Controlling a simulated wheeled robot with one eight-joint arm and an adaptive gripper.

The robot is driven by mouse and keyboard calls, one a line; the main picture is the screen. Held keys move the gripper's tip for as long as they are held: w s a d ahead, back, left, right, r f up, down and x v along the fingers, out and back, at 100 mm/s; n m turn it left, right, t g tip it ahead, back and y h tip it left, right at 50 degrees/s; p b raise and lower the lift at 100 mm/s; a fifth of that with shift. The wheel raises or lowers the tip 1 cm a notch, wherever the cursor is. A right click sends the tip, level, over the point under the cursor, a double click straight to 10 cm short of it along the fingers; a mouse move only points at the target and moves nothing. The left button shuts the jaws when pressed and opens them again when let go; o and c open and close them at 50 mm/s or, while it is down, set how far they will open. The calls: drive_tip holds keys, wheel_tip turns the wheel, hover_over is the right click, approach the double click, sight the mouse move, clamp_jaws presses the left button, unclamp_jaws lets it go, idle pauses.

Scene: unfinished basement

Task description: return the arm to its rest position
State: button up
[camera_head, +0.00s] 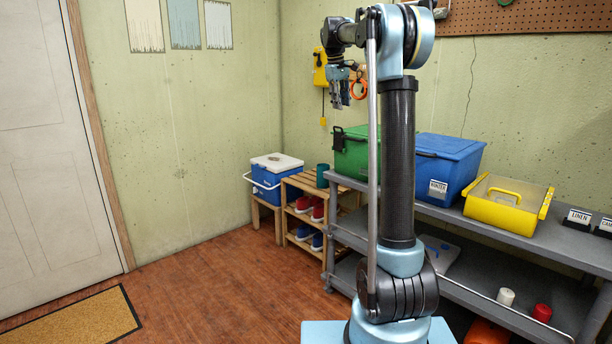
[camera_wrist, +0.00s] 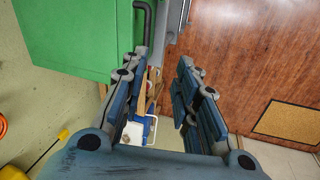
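My gripper (camera_head: 341,102) hangs from the raised arm in the head view, fingers pointing down, in front of the back wall and above the level of the shelf. In the wrist view, my gripper (camera_wrist: 160,78) has its two blue-grey fingers apart with a clear gap between them. Nothing is held between the fingers. My arm stands upright with its forearm bent over to the left at the top.
A grey shelf (camera_head: 461,218) at right bears a green box (camera_head: 352,158), a blue bin (camera_head: 446,165) and a yellow tray (camera_head: 500,212). A wooden rack (camera_head: 294,214) with shoes and a blue cooler (camera_head: 270,182) stand behind. The floor (camera_head: 215,290) at left is clear, beside a mat (camera_head: 85,318).

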drive_tip(key=s+d+f+m, duration=0.1)
drive_tip(key=s+f, duration=0.3)
drive_tip(key=s, duration=0.6)
drive_tip(key=s+d+f+m+y, duration=0.15)
drive_tip(key=s+f, duration=0.25)
drive_tip(key=s, duration=0.5)
drive_tip(key=s+d+f+m+h, duration=0.15)
drive_tip(key=s+f, duration=0.25)
drive_tip(key=s, duration=0.6)
drive_tip(key=s+f+m+y, duration=0.2)
drive_tip(key=s+f+m, duration=0.1)
drive_tip(key=s+f, duration=1.9)
wheel_tip(320, 180, down, 3)
drive_tip(key=shift+s+r, duration=0.2)
drive_tip(key=shift+s, duration=0.05)
drive_tip(key=shift+d, duration=0.1)
